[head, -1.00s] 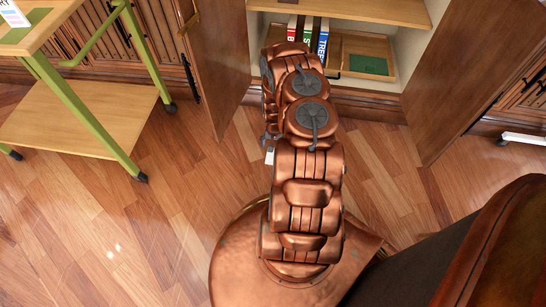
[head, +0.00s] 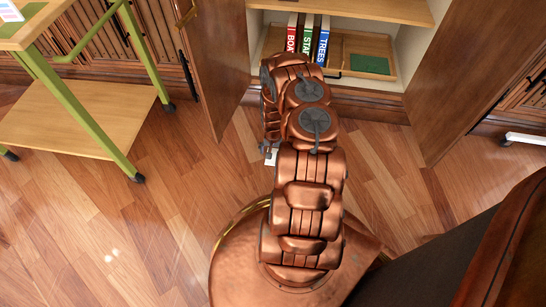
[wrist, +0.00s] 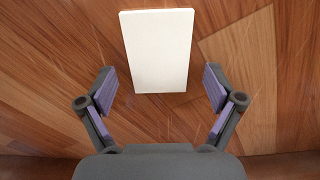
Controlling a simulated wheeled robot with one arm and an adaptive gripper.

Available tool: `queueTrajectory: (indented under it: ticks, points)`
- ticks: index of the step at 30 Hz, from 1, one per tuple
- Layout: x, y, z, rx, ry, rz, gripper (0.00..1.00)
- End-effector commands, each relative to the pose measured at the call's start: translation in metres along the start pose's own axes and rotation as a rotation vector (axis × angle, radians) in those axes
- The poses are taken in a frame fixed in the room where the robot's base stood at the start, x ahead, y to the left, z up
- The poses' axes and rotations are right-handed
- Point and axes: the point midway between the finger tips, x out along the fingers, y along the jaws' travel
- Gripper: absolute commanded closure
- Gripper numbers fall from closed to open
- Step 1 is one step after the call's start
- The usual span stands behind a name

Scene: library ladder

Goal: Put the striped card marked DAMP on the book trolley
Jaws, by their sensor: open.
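A plain white rectangular card (wrist: 157,50) lies over the wooden floor in the wrist view, with no stripes or lettering on the side I see. A small white piece also shows beside my arm in the head view (head: 270,156). My gripper (wrist: 158,78) is open, with its two fingers apart on either side of the card's near end and nothing held. In the head view my arm mostly hides the gripper. The book trolley (head: 75,118) has green legs and wooden shelves and stands at the left. The DAMP marking is not visible.
A pale card (head: 9,10) lies on the trolley's top at the left edge. The open cupboard (head: 340,10) holds upright books (head: 307,38) and a wooden tray (head: 345,68) with a green patch. Its open doors (head: 475,75) flank it. The floor between trolley and arm is clear.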

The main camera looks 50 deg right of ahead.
Motion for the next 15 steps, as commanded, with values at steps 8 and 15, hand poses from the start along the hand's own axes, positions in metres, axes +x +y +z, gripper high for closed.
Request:
queueTrajectory:
  ticks: [8, 15]
  points:
    - [0.0028, 0.0006, 0.0000, 0.002, 0.000, 0.000, 0.08]
    - [0.0026, 0.0005, 0.0000, 0.001, 0.000, 0.000, 0.12]
